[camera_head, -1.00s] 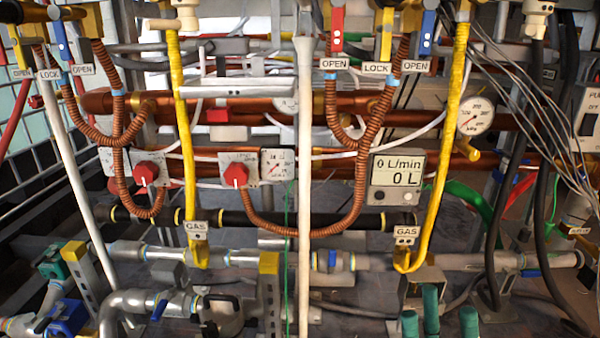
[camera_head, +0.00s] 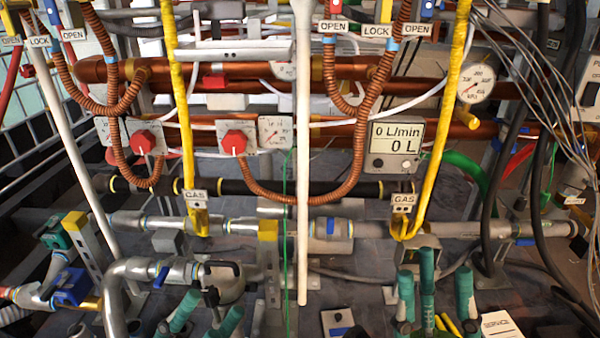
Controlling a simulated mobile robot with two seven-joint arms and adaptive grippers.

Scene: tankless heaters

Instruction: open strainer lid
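A round grey metal fitting (camera_head: 229,284) with a black bar handle (camera_head: 222,267) sits low in the pipework, left of the white vertical pole. It may be the strainer with its lid, but I cannot tell for certain. It joins a thick silver pipe (camera_head: 135,268) on its left. Whether its top is fastened is too small to tell. Neither of my grippers can be made out in the head view.
The white vertical pole (camera_head: 303,180) crosses the centre. Yellow gas hoses (camera_head: 436,140), copper pipes and black cables crowd the space above. A service card (camera_head: 502,327) lies at lower right.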

